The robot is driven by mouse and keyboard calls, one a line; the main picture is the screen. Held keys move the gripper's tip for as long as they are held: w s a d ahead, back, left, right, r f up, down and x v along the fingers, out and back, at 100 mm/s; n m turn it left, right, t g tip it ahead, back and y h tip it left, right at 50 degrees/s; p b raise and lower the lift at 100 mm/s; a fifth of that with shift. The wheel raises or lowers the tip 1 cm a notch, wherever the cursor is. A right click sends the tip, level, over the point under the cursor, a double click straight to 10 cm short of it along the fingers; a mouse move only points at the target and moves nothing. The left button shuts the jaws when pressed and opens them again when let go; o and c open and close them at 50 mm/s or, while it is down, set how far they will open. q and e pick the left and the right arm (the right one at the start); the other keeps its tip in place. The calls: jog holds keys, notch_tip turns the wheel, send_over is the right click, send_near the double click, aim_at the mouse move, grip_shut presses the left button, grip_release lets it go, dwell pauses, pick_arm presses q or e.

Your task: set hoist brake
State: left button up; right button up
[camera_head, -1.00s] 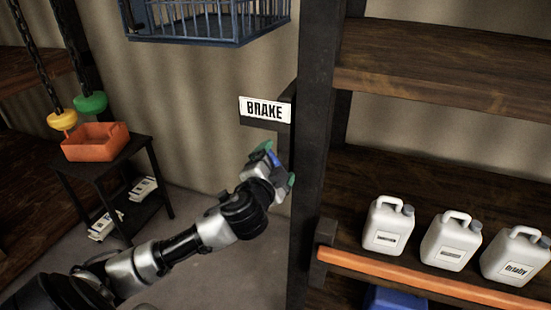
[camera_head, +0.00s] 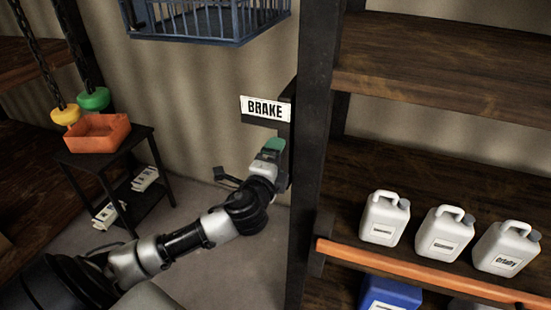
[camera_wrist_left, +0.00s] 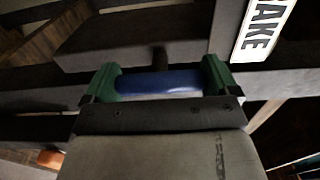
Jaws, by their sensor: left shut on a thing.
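A white BRAKE sign (camera_head: 265,109) is fixed to a dark bracket beside the dark post, and part of it shows in the left wrist view (camera_wrist_left: 262,30). Below it, my left gripper (camera_head: 272,146) is at the post's left side. In the left wrist view, the green fingertips (camera_wrist_left: 159,82) are closed on a blue handle (camera_wrist_left: 158,84), one at each end of it. A short dark stem joins the handle to a dark block (camera_wrist_left: 135,35) behind it. In the head view the gripper hides the handle. My right gripper is out of view.
The dark post (camera_head: 309,150) stands close right of my gripper. Shelves with white jugs (camera_head: 385,218) and an orange rail (camera_head: 420,272) are further right. A blue cage (camera_head: 205,20) hangs above. A red tray (camera_head: 96,133) and yellow (camera_head: 65,115) and green (camera_head: 93,99) chain weights are left.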

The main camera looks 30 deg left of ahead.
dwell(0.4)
pick_arm(q)
jog(key=o, duration=0.7)
jog(key=shift+c, duration=0.2)
jog(key=b+v, duration=0.3)
jog(key=v, duration=0.8)
jog(key=shift+w+d, duration=0.1)
